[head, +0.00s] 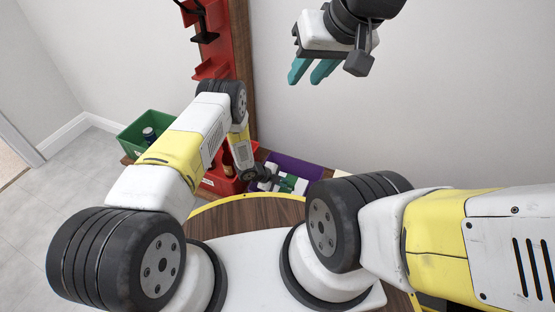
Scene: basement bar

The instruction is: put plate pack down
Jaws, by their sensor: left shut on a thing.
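My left gripper (268,180) reaches down at the near left part of a purple crate (295,164). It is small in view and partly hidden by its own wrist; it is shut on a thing. White and green pieces (289,184) show right beside it inside the crate. I cannot tell for sure which of them is the plate pack, or whether it touches the crate floor. My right gripper (311,72) is raised high in front of the wall, with its two teal fingers apart and nothing between them.
A red crate (218,187) with things in it stands left of the purple crate, partly behind my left arm. A green crate (133,135) holding a dark can (149,134) is further left. A red rack (216,52) on a wooden post rises behind.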

